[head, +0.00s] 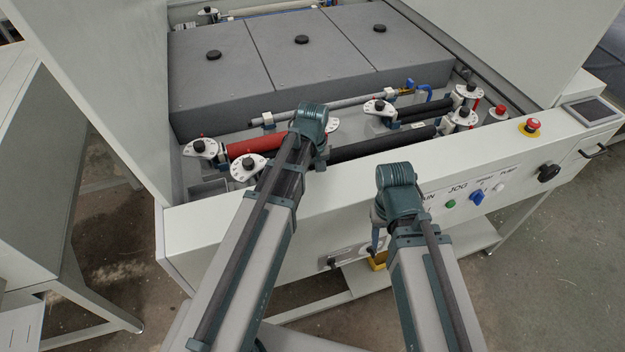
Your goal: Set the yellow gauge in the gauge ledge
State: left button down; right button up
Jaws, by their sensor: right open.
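A small yellow thing (378,261) shows low at the front of the machine, just below my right gripper and partly behind my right arm. I cannot tell for sure whether it is the yellow gauge. My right gripper (374,246) is open and points down in front of the machine's front panel, apart from the yellow thing as far as I can see. My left gripper (321,163) hangs over the machine's front edge near the dark roller, mostly hidden by its own wrist; its jaws cannot be made out. I cannot identify the gauge ledge with certainty.
The machine's front rail (185,228) runs across below the rollers. A red roller (258,143) and a dark roller (385,143) lie behind it. An emergency stop (530,126) and a screen (590,110) stand at the right. A lower shelf (470,238) runs underneath.

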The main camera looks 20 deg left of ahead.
pick_arm(q)
jog(key=shift+f+b, duration=0.4)
jog(key=shift+f, duration=0.05)
jog(key=shift+c, duration=1.8)
grip_release()
jog(key=shift+r, duration=0.1)
jog(key=shift+r, duration=0.2)
notch_tip(320, 180, up, 12)
jog(key=p, duration=1.3)
jog(key=shift+r, duration=0.2)
